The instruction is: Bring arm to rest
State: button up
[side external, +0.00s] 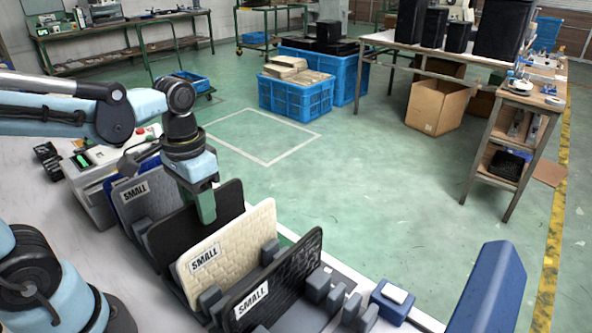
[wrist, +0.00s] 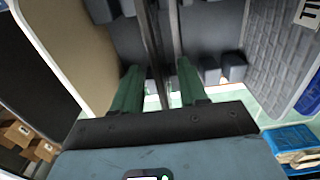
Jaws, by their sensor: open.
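My gripper (side external: 207,205) is low over the row of tray panels in the side external view, pointing down. In the wrist view its two green fingers (wrist: 157,82) stand apart, with the thin dark edge of a panel (wrist: 158,40) between them. That black panel (side external: 228,204) stands upright in the holder in the side external view. A cream panel (side external: 235,240) and a black panel (side external: 290,270), both labelled SMALL, stand to its right. The fingertips are partly hidden in the side external view.
A grey rack with slot blocks (side external: 317,287) holds the panels. A blue box-like object (side external: 490,290) stands at front right. Blue crates (side external: 295,95), a cardboard box (side external: 437,105) and benches are farther back. The green floor between is clear.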

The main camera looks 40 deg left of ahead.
jog(key=shift+f, duration=0.45)
jog(key=shift+r, duration=5.25)
jog(key=shift+o, duration=0.4)
jog(key=shift+o, duration=1.1)
jog(key=shift+d+r, duration=0.1)
jog(key=shift+d, duration=0.05)
jog(key=o, duration=0.8)
jog(key=d+r+m, duration=0.1)
jog(key=d+m, duration=0.2)
jog(key=w+d+r+m, duration=0.1)
jog(key=d+r+m, duration=0.1)
jog(key=d+m, duration=0.1)
jog(key=d+r+m, duration=0.2)
jog(key=d+m, duration=0.1)
jog(key=shift+w+d, duration=0.3)
jog(key=shift+w, duration=0.1)
jog(key=s+d+r+m, duration=0.2)
jog(key=d+r+m, duration=0.2)
jog(key=d+m, duration=0.55)
jog(key=shift+n, duration=0.25)
notch_tip(320, 180, down, 10)
jog(key=shift+s+d+r, duration=0.1)
jog(key=shift+s, duration=0.05)
